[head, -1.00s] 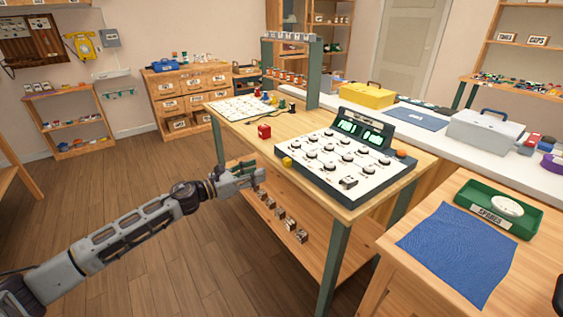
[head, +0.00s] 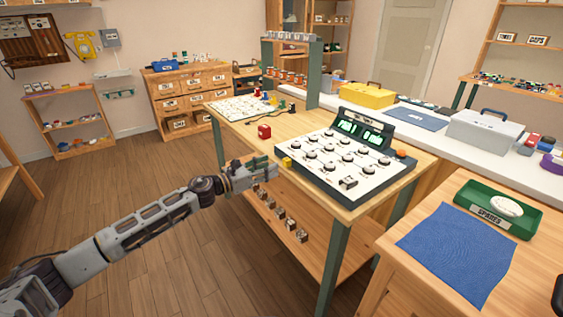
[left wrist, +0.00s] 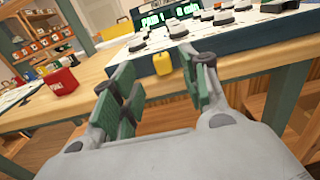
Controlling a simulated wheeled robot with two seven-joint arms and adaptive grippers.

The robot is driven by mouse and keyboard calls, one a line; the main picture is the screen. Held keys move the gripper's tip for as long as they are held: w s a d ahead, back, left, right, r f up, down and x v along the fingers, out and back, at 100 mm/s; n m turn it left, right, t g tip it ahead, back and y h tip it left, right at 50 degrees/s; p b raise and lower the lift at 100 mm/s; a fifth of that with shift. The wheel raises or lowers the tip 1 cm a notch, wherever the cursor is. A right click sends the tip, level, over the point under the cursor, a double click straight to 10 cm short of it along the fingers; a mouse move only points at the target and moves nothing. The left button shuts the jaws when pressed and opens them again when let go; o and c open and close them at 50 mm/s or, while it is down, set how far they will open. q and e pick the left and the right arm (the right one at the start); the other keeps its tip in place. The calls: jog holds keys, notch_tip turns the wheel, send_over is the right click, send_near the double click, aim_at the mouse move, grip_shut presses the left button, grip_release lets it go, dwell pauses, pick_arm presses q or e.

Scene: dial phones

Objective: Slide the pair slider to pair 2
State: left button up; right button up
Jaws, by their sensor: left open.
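The console (head: 335,190) is a sloped white panel with several round dials and a lit green display, and it sits on the wooden table. A small yellow block (head: 287,162), which looks like the slider's handle, sticks out at the console's left front edge. My left gripper (head: 270,168) is open and empty just left of the yellow block, near the table edge. In the left wrist view the yellow block (left wrist: 163,63) shows ahead, between the two green-padded fingers (left wrist: 160,84) and apart from them. The pair markings cannot be read.
A red box (head: 264,132) stands on the table left of the console, with a white board (head: 238,108) farther back. A lower shelf (head: 262,212) holds several small parts. A green tray (head: 465,187) and blue cloth (head: 455,255) lie on the right bench.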

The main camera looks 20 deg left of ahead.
aim_at(284, 160)
pick_arm(q)
jog(key=shift+x, duration=3.15)
grip_shut()
